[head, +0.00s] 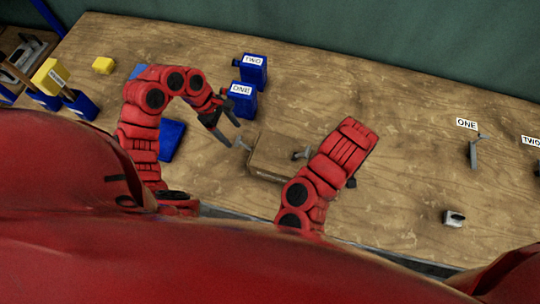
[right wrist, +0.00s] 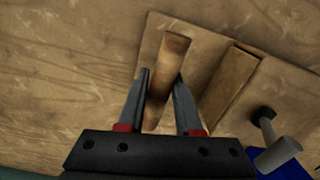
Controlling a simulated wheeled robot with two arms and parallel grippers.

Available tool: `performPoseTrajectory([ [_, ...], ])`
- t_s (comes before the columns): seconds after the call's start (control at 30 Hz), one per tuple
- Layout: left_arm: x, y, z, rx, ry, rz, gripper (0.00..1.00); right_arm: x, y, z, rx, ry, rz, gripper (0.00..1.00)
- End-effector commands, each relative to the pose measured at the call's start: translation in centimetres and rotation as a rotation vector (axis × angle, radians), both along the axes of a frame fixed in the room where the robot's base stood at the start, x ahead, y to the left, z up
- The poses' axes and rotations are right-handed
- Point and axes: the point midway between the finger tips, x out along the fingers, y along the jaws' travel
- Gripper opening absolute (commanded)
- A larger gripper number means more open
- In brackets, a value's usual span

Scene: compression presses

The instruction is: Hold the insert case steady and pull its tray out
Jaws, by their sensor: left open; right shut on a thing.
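The insert case (head: 275,152) is a wooden block lying on the bench in the head view. Its upright wooden bar (right wrist: 170,60) stands between the fingers of my right gripper (right wrist: 160,105), which is shut on it; my right arm hides most of this in the head view. The tray appears to be inside the case.
Blue boxes marked ONE (head: 242,100) and TWO (head: 254,70) stand just behind my left gripper. Grey fixtures, one near a ONE label (head: 467,124), stand at the right.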

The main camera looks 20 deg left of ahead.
Motion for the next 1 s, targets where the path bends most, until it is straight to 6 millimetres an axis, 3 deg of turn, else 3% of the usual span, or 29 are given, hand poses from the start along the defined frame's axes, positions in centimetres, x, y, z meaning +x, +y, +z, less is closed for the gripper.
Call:
performPoseTrajectory([
  [0.3, -0.1, -1.7, -4.0, 0.000, 0.001, -0.002, 0.76, 0.0, 0.0, 0.0, 0.000, 0.001, 0.002, 0.00],
  [0.77, -0.2, -2.1, -5.0, 0.001, 0.001, -0.003, 0.76, 0.0, 0.0, 0.0, 0.000, 0.001, 0.002, 0.00],
  [1.0, -0.2, -2.1, -5.0, 0.001, 0.000, -0.002, 0.36, 0.0, 0.0, 0.0, 0.000, 0.001, 0.002, 0.00],
])
